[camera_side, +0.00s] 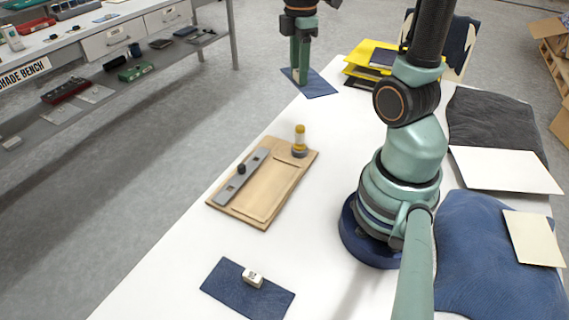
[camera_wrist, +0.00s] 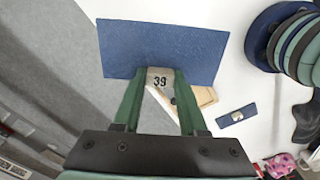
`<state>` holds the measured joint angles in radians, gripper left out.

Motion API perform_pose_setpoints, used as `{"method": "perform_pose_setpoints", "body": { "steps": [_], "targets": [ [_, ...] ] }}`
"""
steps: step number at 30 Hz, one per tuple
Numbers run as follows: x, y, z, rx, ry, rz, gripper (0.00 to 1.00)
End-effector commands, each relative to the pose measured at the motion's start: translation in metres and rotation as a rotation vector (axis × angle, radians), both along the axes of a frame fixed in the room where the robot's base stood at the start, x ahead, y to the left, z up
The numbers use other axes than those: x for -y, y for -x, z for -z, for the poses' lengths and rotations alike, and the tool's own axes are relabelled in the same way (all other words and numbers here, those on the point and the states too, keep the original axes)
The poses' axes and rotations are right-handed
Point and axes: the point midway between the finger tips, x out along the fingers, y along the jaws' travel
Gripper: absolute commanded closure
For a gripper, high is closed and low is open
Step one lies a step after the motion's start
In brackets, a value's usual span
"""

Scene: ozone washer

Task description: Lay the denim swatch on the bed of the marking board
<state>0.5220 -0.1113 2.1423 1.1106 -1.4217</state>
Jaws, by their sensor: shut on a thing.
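A blue denim swatch (camera_side: 318,86) hangs from my gripper (camera_side: 300,80) at the far left edge of the white table. In the wrist view, my gripper (camera_wrist: 160,82) is shut on a pale block marked 39 (camera_wrist: 159,76), and the flat swatch (camera_wrist: 165,42) extends beyond the fingertips. The wooden marking board (camera_side: 293,158) lies on the table, nearer the side camera and apart from the swatch. Its recessed bed (camera_side: 270,195) looks bare. The board is partly hidden behind my fingers in the wrist view (camera_wrist: 205,97).
A grey bar (camera_side: 241,178) with a dark knob lies along the board's left side. A second denim swatch (camera_side: 225,283) with a white block lies in front. Yellow trays (camera_side: 365,54) stand at the back.

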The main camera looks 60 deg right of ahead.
Motion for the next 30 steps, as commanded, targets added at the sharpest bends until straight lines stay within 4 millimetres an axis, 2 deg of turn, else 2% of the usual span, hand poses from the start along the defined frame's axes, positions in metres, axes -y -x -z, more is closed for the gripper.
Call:
{"method": "perform_pose_setpoints", "body": {
  "steps": [9, 18, 24, 30],
  "targets": [
    [-0.062, -0.035, 0.005, 0.0, 0.0, 0.357, 1.0],
    [-0.123, -0.053, 0.01, 0.0, 0.0, 0.689, 1.0],
    [-0.149, -0.057, 0.012, 0.0, 0.0, 0.839, 1.0],
    [-0.158, -0.058, 0.013, 0.001, -0.001, 0.897, 1.0]
  ]
}}
